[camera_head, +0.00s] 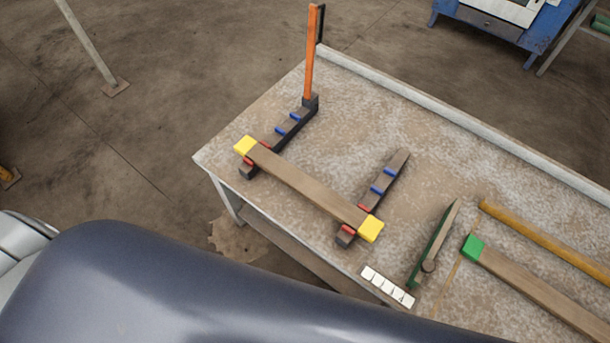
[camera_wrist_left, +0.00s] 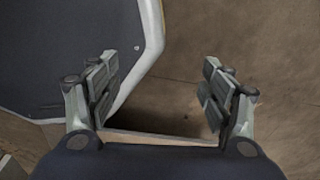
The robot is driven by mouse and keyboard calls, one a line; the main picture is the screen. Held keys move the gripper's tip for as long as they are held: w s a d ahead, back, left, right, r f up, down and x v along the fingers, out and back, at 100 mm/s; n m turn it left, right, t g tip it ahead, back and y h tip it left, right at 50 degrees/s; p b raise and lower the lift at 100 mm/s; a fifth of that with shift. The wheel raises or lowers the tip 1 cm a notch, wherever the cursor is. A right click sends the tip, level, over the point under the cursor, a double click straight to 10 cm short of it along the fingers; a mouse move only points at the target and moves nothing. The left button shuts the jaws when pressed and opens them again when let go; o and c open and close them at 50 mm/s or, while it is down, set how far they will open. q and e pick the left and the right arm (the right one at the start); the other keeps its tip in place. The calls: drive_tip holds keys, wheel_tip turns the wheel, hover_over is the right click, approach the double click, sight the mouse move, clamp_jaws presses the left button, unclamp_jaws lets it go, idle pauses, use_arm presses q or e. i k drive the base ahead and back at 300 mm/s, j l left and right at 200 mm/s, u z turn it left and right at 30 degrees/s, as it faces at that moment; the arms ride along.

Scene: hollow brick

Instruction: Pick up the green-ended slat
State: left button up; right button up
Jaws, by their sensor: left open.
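The green-ended slat (camera_head: 535,290) lies flat at the right of the table in the head view. Its green end (camera_head: 472,248) points to the upper left, and its other end runs out of the frame. In the left wrist view my left gripper (camera_wrist_left: 160,95) is open with nothing between its fingers, above the brown floor. No gripper shows in the head view. A large dark part of my own body covers the lower left of that view. My right gripper is not seen.
On the table (camera_head: 345,95), a yellow-ended slat (camera_head: 310,185) lies across two dark supports with red and blue pegs. An orange upright (camera_head: 310,55) stands at the back. A yellow bar (camera_head: 545,238), a green folding tool (camera_head: 432,245) and a white strip (camera_head: 387,287) lie near the green-ended slat.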

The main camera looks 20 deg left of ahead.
sight(597, 330)
drive_tip(key=z, duration=1.85)
drive_tip(key=u, duration=2.05)
drive_tip(key=z, duration=2.05)
drive_tip(key=k+l, duration=0.1)
drive_tip(key=l, duration=0.2)
drive_tip(key=k+l, duration=0.1)
drive_tip(key=l, duration=0.25)
